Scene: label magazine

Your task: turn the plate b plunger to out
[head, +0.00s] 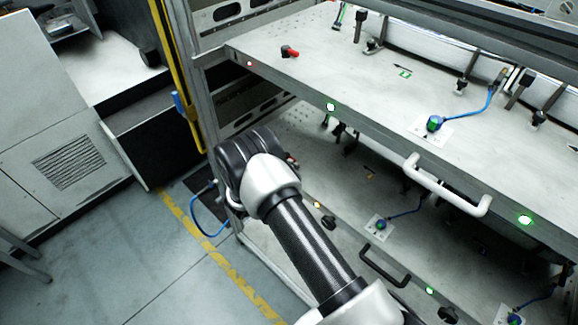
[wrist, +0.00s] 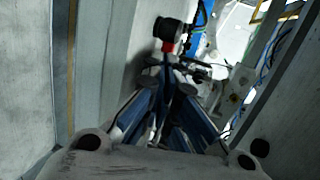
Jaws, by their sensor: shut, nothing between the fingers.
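In the wrist view a plunger with a black knob and a red collar (wrist: 167,44) stands just beyond the fingertips. My gripper (wrist: 170,78) is shut and empty, its fingers converging close below the red collar. Whether they touch it I cannot tell. In the head view my arm reaches to the left end of the lower plate (head: 345,185), and its wrist hides the fingers. Another red and black plunger (head: 289,51) sits on the upper plate (head: 300,70), near its left corner. No plate letter is readable, so I cannot tell which is plate b.
The upper plate has a white handle (head: 447,186) along its front edge and overhangs the lower one. A rack post (head: 190,75) stands left of my wrist.

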